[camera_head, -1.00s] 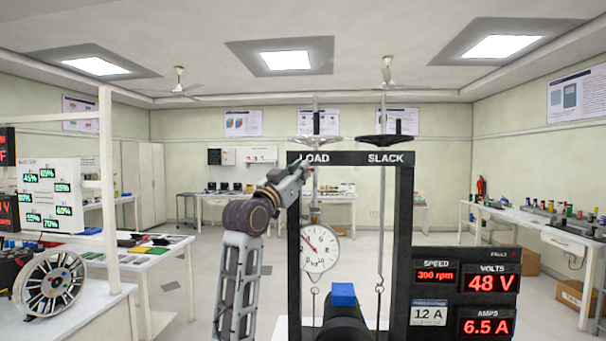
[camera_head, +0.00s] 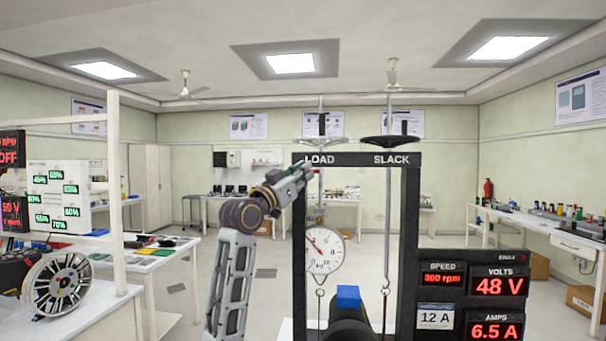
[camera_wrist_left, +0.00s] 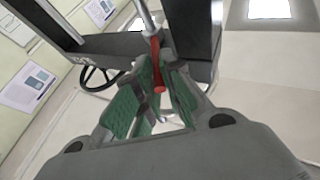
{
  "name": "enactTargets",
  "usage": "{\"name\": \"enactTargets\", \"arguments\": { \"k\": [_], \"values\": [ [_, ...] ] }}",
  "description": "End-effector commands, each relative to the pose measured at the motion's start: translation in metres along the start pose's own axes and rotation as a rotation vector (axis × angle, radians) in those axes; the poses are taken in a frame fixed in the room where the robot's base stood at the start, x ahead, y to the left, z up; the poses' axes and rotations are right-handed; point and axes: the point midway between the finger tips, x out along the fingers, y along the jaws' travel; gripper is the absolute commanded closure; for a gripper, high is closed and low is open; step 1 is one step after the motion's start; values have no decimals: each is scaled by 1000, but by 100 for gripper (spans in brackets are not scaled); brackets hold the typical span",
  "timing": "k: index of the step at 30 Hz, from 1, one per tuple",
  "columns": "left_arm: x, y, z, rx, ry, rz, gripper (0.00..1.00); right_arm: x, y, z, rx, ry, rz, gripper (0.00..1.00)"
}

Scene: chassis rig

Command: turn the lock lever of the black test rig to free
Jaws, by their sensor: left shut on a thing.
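The black test rig (camera_head: 411,235) stands ahead of me, with LOAD and SLACK on its top beam. A round dial scale (camera_head: 324,250) hangs under the LOAD side. My left gripper (camera_head: 307,172) is at the LOAD post, just under the beam. In the left wrist view, the red lock lever (camera_wrist_left: 157,68) lies between the green-padded fingers of my left gripper (camera_wrist_left: 150,90), beside a metal rod (camera_wrist_left: 146,14). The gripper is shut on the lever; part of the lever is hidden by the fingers. My right gripper is not in view.
The rig's panel (camera_head: 471,290) reads 48 V and 6.5 A. A black handwheel (camera_head: 388,141) sits above the SLACK side. A bench with a spoked wheel (camera_head: 57,285) is at left; a long bench (camera_head: 556,236) is at right. Open floor lies behind the rig.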

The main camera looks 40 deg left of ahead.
Motion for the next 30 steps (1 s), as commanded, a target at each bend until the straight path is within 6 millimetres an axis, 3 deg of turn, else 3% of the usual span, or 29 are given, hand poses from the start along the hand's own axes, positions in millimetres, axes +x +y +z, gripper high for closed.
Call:
{"name": "enactTargets", "arguments": {
  "k": [1,6,20,30],
  "values": [
    [0,0,1,0,-2,-1,86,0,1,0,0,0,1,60],
    [0,0,1,0,-1,-1,68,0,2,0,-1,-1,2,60],
    [-3,0,0,0,0,-1,68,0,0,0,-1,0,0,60],
    [-26,0,0,1,-1,-1,68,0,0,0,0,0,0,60]
  ]
}}
